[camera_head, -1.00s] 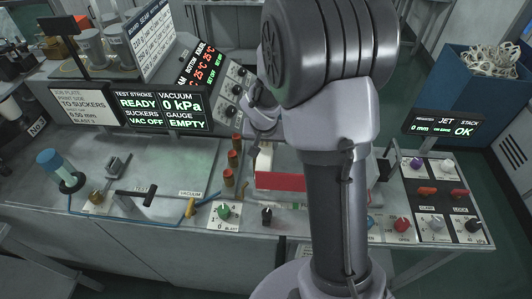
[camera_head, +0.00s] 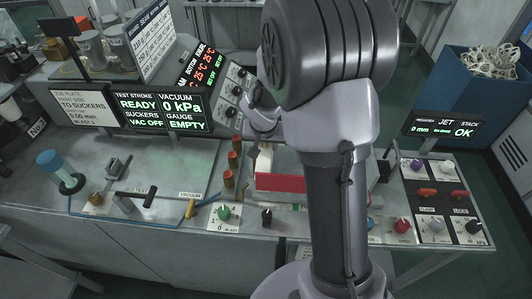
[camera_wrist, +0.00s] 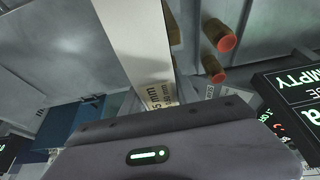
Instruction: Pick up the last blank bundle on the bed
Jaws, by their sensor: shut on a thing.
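A pale, flat-sided bundle (camera_wrist: 138,45) with dark print ending in "mm" rises from my gripper (camera_wrist: 155,112) in the wrist view. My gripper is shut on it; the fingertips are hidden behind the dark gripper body. In the head view, my arm covers the gripper and much of the bed. A pale upright piece (camera_head: 263,161) shows left of the arm, just behind a red bar (camera_head: 280,184) at the bed's front. I cannot tell whether it is the same bundle. Whether the held bundle touches the bed is hidden.
Several red-topped brown posts (camera_head: 229,180) stand left of the red bar. Knobs (camera_head: 223,213) line the bench's front, and a control panel (camera_head: 440,200) is at right. Display screens (camera_head: 160,108) stand behind. The left bench top (camera_head: 155,165) has free room.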

